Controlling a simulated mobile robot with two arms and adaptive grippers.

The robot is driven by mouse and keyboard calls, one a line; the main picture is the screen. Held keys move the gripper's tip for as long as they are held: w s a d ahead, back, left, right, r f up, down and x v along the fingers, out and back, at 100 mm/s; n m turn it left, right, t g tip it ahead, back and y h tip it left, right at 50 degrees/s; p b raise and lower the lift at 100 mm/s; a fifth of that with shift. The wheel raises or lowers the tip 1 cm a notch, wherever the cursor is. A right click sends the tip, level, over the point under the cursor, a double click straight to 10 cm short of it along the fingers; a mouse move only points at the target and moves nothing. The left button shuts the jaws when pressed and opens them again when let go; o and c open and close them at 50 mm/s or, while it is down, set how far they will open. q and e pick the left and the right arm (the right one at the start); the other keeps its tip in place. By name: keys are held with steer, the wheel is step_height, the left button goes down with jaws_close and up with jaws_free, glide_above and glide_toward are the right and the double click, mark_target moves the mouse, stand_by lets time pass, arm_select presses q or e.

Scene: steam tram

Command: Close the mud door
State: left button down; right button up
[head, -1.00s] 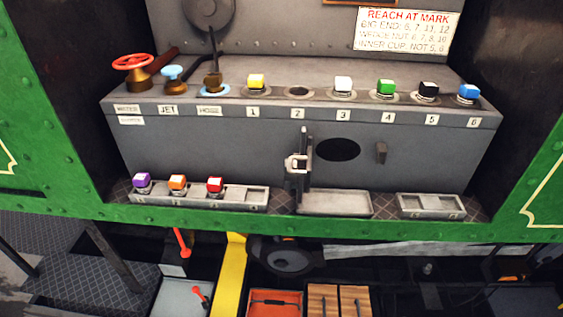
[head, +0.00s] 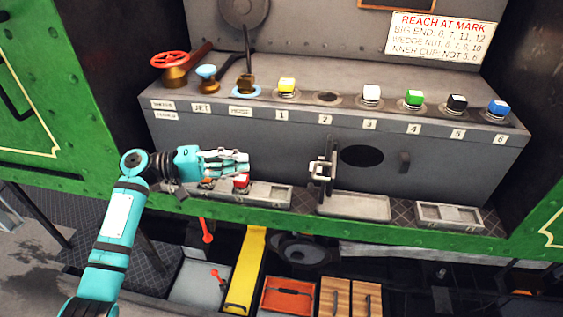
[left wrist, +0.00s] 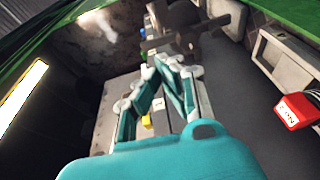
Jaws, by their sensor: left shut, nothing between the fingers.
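The mud door (head: 323,176) stands open, swung out nearly edge-on to the head view, just left of the dark oval opening (head: 362,156) in the grey box front. A pale latch or handle sits on the door. My right gripper is in neither view.
An empty tray (head: 358,207) lies beneath the door. Numbered plugs, a red valve wheel (head: 169,62) and levers stand on the box top. A green edge beam (head: 290,222) runs in front.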

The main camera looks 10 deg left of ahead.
arm_select(q)
steer(key=s+p+x, duration=0.1)
steer(key=p+x, duration=0.2)
steer(key=x, duration=0.3)
steer(key=s+p+x, duration=0.1)
steer(key=p+x, duration=0.2)
steer(key=x, duration=0.3)
steer(key=shift+s+d, duration=0.25)
steer(key=shift+d, duration=0.5)
steer(key=shift+w+f, duration=0.1)
steer(key=shift+f, duration=0.1)
steer(key=shift+d, duration=0.1)
